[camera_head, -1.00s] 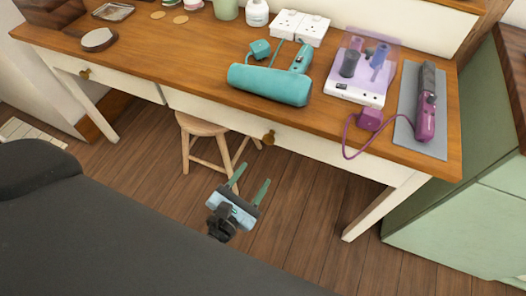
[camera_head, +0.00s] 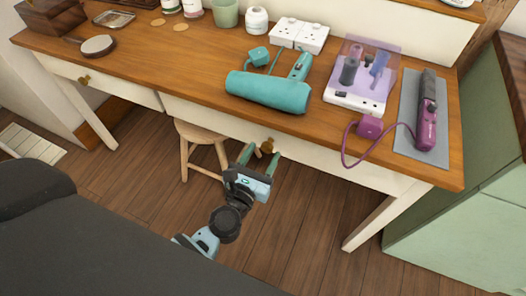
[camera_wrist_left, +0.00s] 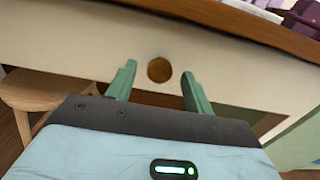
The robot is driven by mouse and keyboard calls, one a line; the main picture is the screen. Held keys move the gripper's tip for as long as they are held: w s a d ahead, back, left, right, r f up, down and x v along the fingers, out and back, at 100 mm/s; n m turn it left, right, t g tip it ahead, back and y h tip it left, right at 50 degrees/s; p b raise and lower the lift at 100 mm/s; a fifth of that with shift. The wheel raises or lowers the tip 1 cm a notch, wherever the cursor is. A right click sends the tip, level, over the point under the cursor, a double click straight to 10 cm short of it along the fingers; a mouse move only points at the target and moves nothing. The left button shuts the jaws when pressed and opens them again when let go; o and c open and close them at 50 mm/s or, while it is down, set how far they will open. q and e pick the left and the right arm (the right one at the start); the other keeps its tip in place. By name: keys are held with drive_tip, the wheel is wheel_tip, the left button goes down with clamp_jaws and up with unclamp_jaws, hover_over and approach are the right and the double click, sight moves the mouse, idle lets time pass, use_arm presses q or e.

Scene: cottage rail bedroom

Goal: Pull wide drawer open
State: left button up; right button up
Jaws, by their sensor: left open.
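The wide drawer (camera_head: 325,158) is the long cream front under the desk's wooden top, and it looks closed. Its round brass knob (camera_head: 267,146) is near the middle of the front. The knob also shows in the left wrist view (camera_wrist_left: 159,69), between and beyond the two green fingertips. My left gripper (camera_head: 260,155) is open, with one finger on each side of the knob. I cannot tell whether the fingers touch the drawer front. The drawer front also fills the upper left wrist view (camera_wrist_left: 60,45). My right gripper is not in view.
A wooden stool (camera_head: 203,135) stands under the desk, left of my gripper. On the desktop are a teal hair dryer (camera_head: 270,92), a lilac box (camera_head: 358,90) and a purple styling tool (camera_head: 427,120) on a grey mat. A purple cord hangs over the front edge. A green cabinet (camera_head: 450,210) stands right.

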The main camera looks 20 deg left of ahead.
use_arm(q)
drive_tip(key=shift+w, duration=0.5)
clamp_jaws()
drive_tip(key=shift+s, duration=0.15)
